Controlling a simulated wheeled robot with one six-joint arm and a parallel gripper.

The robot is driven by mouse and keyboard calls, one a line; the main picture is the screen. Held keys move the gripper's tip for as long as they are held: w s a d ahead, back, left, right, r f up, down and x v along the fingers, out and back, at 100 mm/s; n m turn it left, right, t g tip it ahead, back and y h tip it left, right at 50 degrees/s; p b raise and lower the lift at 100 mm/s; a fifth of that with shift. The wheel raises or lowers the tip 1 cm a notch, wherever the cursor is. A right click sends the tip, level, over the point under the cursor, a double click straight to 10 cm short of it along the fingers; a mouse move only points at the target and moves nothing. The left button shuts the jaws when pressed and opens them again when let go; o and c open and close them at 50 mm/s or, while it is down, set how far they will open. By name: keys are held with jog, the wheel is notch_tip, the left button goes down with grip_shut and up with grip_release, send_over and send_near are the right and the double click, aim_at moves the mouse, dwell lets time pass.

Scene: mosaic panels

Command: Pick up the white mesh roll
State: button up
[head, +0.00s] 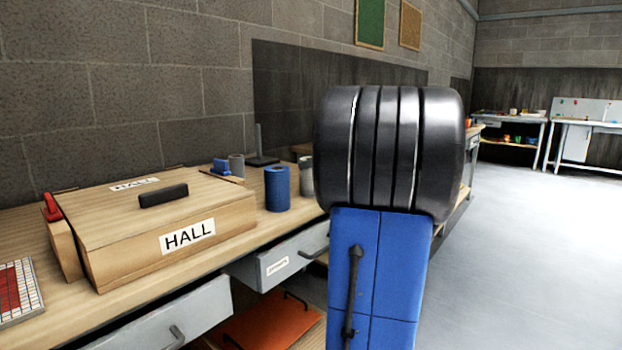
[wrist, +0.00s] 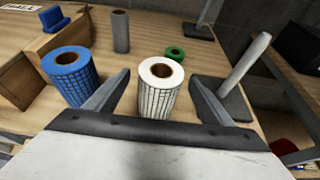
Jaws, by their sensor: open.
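The white mesh roll (wrist: 158,103) stands upright on the wooden bench in the wrist view, with a brown core at its top. My gripper (wrist: 160,76) is open, with one finger on each side of the roll. Gaps show between the roll and both fingers. The roll's lower end is hidden behind the gripper's body. In the head view a greyish roll (head: 306,177) stands beside the blue roll, partly behind my arm; it appears to be the same one, but its mesh cannot be made out.
A blue mesh roll (wrist: 75,79) stands close outside the left finger. A grey roll (wrist: 121,32) and a green ring (wrist: 175,54) are behind. A pale post (wrist: 244,63) on a dark base rises close to the right finger. The HALL box (head: 170,235) occupies the bench's left.

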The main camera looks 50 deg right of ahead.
jog(key=shift+x, duration=3.65)
jog(key=shift+d, duration=0.1)
jog(key=shift+c, duration=0.3)
jog(key=shift+r, duration=0.1)
jog(key=c, duration=1.3)
